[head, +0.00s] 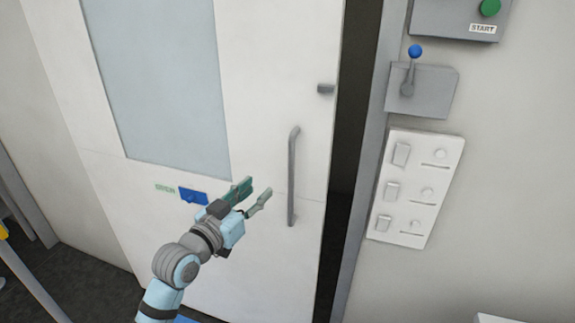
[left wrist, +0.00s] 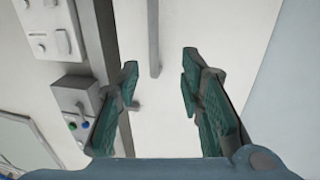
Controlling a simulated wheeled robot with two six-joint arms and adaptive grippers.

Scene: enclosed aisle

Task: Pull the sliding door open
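The white sliding door (head: 270,255) has a large grey window and a grey vertical bar handle (head: 293,177) near its right edge. A dark gap (head: 349,150) shows between that edge and the frame. My left gripper (head: 258,192) is open and empty, just left of the handle's lower half in the head view. In the left wrist view the handle (left wrist: 154,40) appears between and beyond the spread fingers (left wrist: 160,62), with no visible contact. My right gripper is in neither view.
Right of the door, the wall carries a white switch panel (head: 416,190), a grey box with a blue-knobbed lever (head: 415,52) and a box with a green start button (head: 490,7). A small grey block (head: 326,88) sits on the door. A blue plate (head: 193,196) is left of my gripper.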

